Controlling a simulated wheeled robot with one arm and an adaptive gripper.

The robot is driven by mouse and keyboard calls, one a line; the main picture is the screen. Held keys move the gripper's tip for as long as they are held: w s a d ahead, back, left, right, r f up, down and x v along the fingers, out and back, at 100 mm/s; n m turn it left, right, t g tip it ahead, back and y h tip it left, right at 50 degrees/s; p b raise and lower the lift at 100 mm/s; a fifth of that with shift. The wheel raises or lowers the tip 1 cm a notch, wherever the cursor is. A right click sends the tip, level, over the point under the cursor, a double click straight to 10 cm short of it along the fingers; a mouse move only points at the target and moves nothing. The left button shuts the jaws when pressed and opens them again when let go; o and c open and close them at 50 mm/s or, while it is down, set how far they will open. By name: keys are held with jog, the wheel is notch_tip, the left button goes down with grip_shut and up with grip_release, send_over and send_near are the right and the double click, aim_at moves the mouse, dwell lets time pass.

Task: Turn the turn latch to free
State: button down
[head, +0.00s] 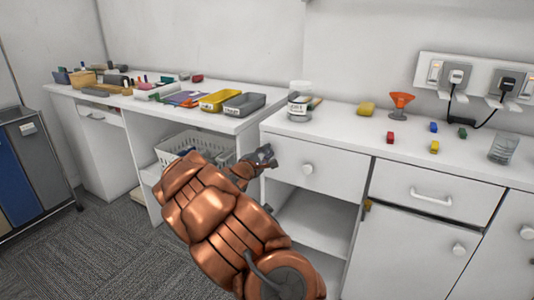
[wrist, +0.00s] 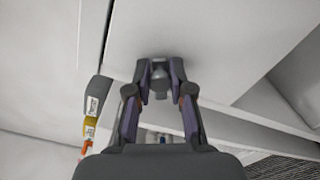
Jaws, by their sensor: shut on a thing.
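My gripper (head: 265,157) is at the left end of the white drawer front (head: 325,178), just under the counter edge. In the wrist view its two fingertips (wrist: 160,74) are closed on a small grey piece (wrist: 158,78) against the white front. This piece seems to be the turn latch. The fingers cover most of it, so its angle cannot be told. In the head view the latch is hidden behind my gripper.
An open shelf (head: 315,218) lies below. A jar (head: 300,101) stands on the counter above. A white basket (head: 190,142) is under the left desk. A small brass-coloured piece (head: 367,205) is at the right cabinet door's edge.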

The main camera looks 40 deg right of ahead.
aim_at(262, 140)
jog(key=n+p, duration=0.1)
jog(key=r+n+p, duration=0.1)
jog(key=shift+w+a+r+n, duration=0.1)
jog(key=shift+w+r+n, duration=0.1)
jog(key=shift+w+n, duration=0.15)
jog(key=n+p, duration=0.2)
jog(key=r+n+p, duration=0.1)
jog(key=shift+w+a+n+p, duration=0.15)
jog(key=shift+w+n+p, duration=0.2)
jog(key=shift+w+p, duration=0.05)
jog(key=n+p, duration=0.1)
jog(key=n, duration=0.1)
jog(key=w+n+p, duration=0.1)
jog(key=n+p, duration=0.1)
jog(key=shift+w+a, duration=0.2)
jog(key=shift+w+a+n+p, duration=0.1)
jog(key=shift+w+n+p, duration=0.2)
jog(key=shift+n+p, duration=0.6)
jog(key=shift+n, duration=0.4)
jog(key=c, duration=1)
grip_release()
jog(key=shift+a, duration=0.1)
jog(key=shift+v, duration=5.95)
